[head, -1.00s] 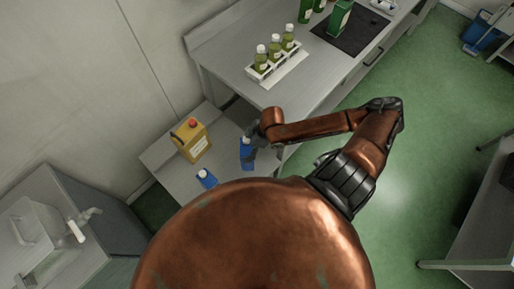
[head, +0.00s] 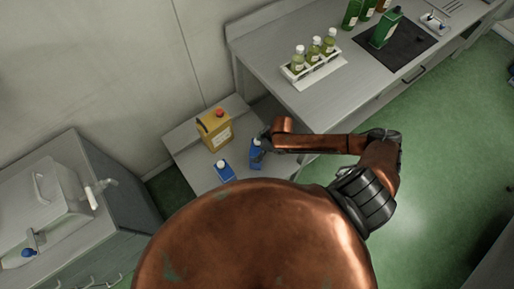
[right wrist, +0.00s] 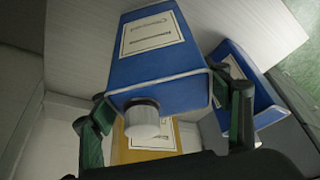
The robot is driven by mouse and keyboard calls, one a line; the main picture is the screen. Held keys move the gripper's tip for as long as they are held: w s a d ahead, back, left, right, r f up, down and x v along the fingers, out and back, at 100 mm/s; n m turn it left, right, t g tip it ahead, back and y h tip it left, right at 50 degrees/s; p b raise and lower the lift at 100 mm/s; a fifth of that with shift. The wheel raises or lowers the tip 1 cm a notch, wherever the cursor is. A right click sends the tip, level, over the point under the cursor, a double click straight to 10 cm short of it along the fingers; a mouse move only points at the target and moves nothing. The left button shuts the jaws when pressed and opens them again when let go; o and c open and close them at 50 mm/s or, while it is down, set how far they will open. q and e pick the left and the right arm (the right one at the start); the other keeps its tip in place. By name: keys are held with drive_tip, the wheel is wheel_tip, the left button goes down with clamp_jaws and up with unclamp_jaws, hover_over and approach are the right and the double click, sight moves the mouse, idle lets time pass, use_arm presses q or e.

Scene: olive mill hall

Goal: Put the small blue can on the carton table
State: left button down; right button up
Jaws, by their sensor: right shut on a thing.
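My right gripper (head: 261,148) is shut on a blue can (head: 256,157) with a white label. The can also fills the middle of the right wrist view (right wrist: 160,70), its white cap toward the camera, between the two fingers. It is over the right part of a low grey table (head: 190,172); I cannot tell whether it touches the top. A second blue can (head: 225,171) with a white cap stands on that table to its left, and shows partly hidden in the right wrist view (right wrist: 262,105). My left gripper is out of view.
A yellow can (head: 215,130) with a red cap stands on the low table behind the blue cans. A higher bench (head: 290,100) behind holds a white rack (head: 314,69) of bottles. A sink unit (head: 115,205) stands at left.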

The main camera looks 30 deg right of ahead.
drive_tip(key=shift+w, duration=0.1)
drive_tip(key=o, duration=2.1)
drive_tip(key=p+v, duration=0.1)
drive_tip(key=v, duration=1.1)
drive_tip(key=shift+s+p, duration=0.2)
drive_tip(key=shift+p, duration=0.1)
